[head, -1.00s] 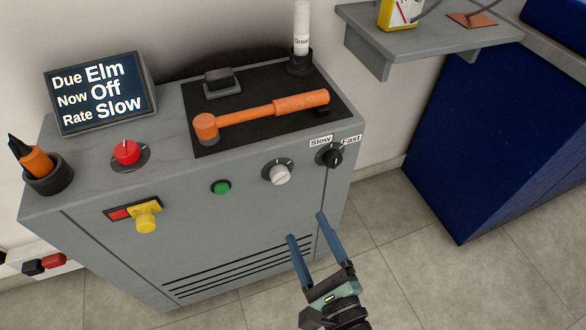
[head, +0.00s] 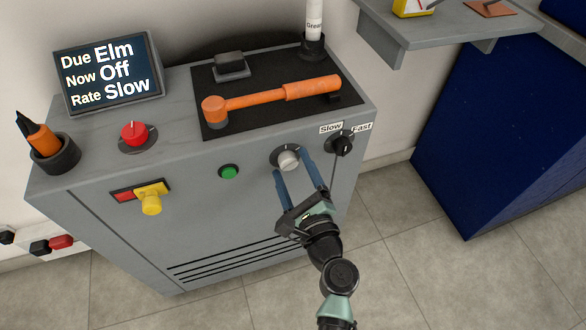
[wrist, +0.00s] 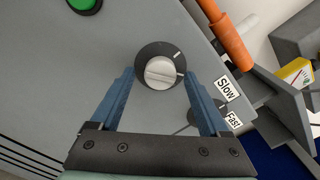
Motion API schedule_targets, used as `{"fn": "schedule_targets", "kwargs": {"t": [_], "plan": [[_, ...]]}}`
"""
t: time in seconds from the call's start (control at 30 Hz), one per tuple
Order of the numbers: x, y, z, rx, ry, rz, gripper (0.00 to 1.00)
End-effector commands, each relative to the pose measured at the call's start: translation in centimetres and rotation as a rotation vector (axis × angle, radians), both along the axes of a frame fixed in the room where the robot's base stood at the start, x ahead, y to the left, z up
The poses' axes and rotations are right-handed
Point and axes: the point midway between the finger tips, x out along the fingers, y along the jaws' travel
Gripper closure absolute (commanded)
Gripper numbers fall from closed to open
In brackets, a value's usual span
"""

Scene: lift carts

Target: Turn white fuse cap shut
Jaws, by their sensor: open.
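The white fuse cap (head: 288,159) is a round ridged cap on a dark round plate, on the front face of the grey cabinet. It also shows in the wrist view (wrist: 160,72), with a white mark on the plate at its upper right. My gripper (head: 292,164) is open, with its two blue fingers pointing at the cap. In the wrist view my gripper (wrist: 162,82) has one finger on each side of the cap, with gaps between. I cannot tell how deep the fingertips reach.
A black Slow/Fast knob (head: 342,144) is close to the right of the cap. A green button (head: 229,172) and a yellow key-like handle (head: 151,198) are to the left. An orange mallet (head: 270,97) lies on top. The screen (head: 108,73) reads "Due Elm, Now Off, Rate Slow".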

Motion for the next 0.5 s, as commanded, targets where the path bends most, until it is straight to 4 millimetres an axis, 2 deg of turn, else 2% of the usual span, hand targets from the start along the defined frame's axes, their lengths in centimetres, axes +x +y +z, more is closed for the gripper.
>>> {"fn": "schedule_targets", "kwargs": {"t": [0.07,0.1,0.5], "plan": [[-0.01,-0.01,0.01,0.0,0.0,0.0,0.21],[-0.02,-0.01,0.0,0.0,0.0,0.0,0.25],[-0.03,-0.03,0.01,0.0,0.0,0.0,0.97]]}}
